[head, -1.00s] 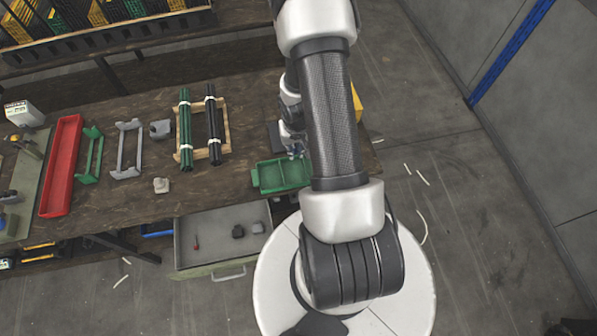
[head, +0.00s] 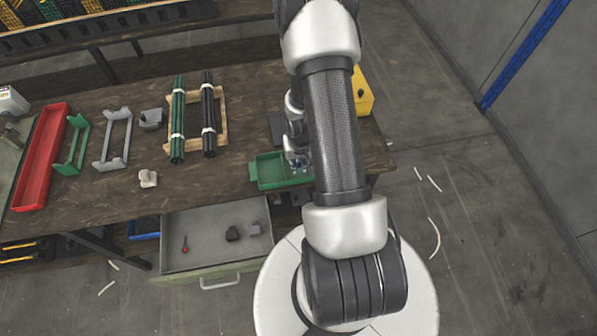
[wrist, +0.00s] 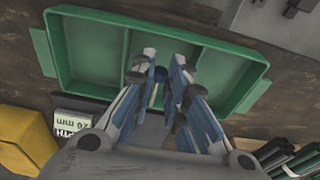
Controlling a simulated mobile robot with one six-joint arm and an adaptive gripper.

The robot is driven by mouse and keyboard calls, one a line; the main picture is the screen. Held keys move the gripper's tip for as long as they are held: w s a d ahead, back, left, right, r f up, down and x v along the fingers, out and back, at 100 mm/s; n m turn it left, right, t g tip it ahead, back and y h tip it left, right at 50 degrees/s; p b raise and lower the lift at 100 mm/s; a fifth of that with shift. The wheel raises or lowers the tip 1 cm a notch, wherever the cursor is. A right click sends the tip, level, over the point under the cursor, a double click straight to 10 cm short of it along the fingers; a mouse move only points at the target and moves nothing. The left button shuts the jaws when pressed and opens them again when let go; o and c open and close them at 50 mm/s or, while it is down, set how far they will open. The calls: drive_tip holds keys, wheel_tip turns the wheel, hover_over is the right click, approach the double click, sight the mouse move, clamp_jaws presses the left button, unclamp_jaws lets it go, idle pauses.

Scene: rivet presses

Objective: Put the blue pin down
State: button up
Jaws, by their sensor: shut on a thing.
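A blue pin (wrist: 160,75) shows as a small dark blue round end between my fingers in the wrist view. My gripper (wrist: 163,62) is shut on it, its two blue-and-grey fingers standing on either side. The fingers are over the middle compartment of the green tray (wrist: 52,48), which is split by dividers. I cannot tell whether the pin touches the tray floor. In the head view my gripper (head: 298,163) is at the right part of the green tray (head: 268,186), partly hidden by my arm. The pin cannot be made out there.
A yellow box (head: 361,92) stands behind my arm, and a small labelled display (wrist: 75,128) lies beside the tray. Green and black rods (head: 208,115) lie on a wooden rack to the left. An open grey drawer (head: 215,235) juts out below the bench front.

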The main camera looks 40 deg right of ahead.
sight(299, 175)
wheel_tip(299, 175, down, 4)
drive_tip(key=b, duration=0.2)
drive_tip(key=shift+f+b, duration=0.1)
drive_tip(key=shift+b, duration=0.3)
drive_tip(key=shift+s+a+f+b, duration=0.1)
drive_tip(key=shift+s+f+b, duration=0.1)
drive_tip(key=shift+f+b, duration=0.3)
drive_tip(key=o, duration=0.7)
drive_tip(key=shift+f, duration=0.1)
